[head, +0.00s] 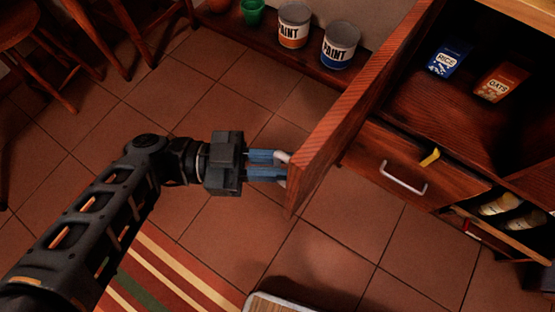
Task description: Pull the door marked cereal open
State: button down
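The wooden door (345,105) of the cupboard stands swung wide open, seen nearly edge-on, with its free end toward me. No cereal label shows on the part of the door in view. My gripper (284,166) is at the door's outer side near its free end. Its two blue fingers lie above and below the end of a pale metal handle (282,157). The fingertips are partly hidden at the door, so I cannot tell whether they are closed on the handle. Inside the open cupboard stand a blue rice box (447,60) and an orange-brown oats box (500,83).
A drawer (390,168) with a metal handle and a yellow tag is below the cupboard. Bottles (500,205) lie in a rack at the right. Paint cans (340,46) stand on a low shelf behind. Wooden stools are at upper left. Tiled floor is clear around my gripper.

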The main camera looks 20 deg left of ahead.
jog(key=c, duration=1.3)
grip_release()
jog(key=shift+f, duration=0.1)
jog(key=b+v, duration=0.5)
jog(key=v, duration=0.2)
jog(key=shift+a, duration=0.35)
jog(key=shift+s, duration=0.15)
